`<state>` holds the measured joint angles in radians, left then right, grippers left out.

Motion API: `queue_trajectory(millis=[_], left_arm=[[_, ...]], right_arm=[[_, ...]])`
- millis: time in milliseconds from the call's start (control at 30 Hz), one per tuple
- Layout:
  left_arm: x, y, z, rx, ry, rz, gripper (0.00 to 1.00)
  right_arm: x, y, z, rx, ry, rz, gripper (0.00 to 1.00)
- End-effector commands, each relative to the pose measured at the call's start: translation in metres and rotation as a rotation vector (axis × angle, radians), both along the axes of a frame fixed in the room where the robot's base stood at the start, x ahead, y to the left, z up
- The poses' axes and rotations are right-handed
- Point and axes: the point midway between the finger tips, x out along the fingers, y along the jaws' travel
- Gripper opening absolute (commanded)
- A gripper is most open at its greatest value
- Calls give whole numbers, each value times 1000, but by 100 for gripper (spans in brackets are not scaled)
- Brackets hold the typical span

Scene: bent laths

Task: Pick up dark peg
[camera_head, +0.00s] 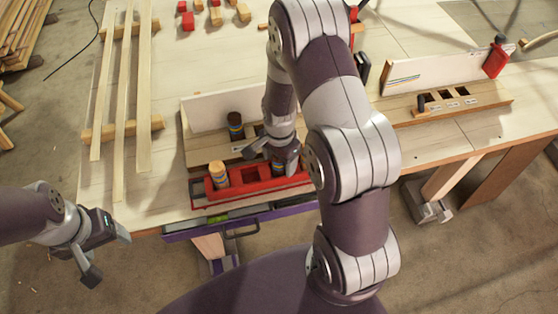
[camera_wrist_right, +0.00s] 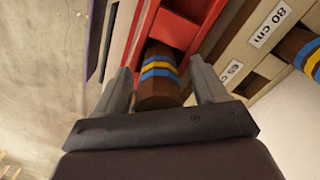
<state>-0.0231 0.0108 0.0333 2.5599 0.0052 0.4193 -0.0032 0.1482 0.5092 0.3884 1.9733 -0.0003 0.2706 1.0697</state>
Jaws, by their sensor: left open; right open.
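A dark brown peg (camera_head: 287,162) with blue and yellow bands stands in the red tray (camera_head: 252,186). In the right wrist view this dark peg (camera_wrist_right: 157,78) lies between the two fingers of my right gripper (camera_wrist_right: 161,70), which is open around it. In the head view my right gripper (camera_head: 271,149) is over the tray's right part and partly hides the peg. A second dark banded peg (camera_head: 235,124) stands in the wooden rack (camera_head: 205,154) behind; it also shows in the right wrist view (camera_wrist_right: 304,52). My left gripper (camera_head: 106,256) is open and empty, off the table's front left.
A light peg (camera_head: 219,174) stands in the tray's left part. Long laths (camera_head: 122,100) lie on the table's left. Red and wooden blocks (camera_head: 215,16) are at the back. Another slotted rack (camera_head: 450,103) stands at the right. My right arm covers the middle.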

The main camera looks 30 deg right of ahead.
Motion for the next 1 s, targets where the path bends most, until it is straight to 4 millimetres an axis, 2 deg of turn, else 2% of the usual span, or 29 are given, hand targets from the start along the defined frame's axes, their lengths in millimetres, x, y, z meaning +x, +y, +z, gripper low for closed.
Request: queue_trajectory(millis=[100,300,600,667,900,1000], left_arm=[[0,0,0,0,0,0,71],[0,0,0,0,0,0,71],[0,0,-2,0,0,0,71],[0,0,-4,0,0,0,71],[0,0,-11,0,0,0,71],[0,0,-12,0,0,0,71]], right_arm=[[0,0,0,0,0,0,72],[0,0,0,0,0,0,9],[1,0,6,0,-2,0,9],[2,0,16,-1,-6,0,9],[2,0,75,-1,-7,0,9],[2,0,91,0,-4,11,9]])
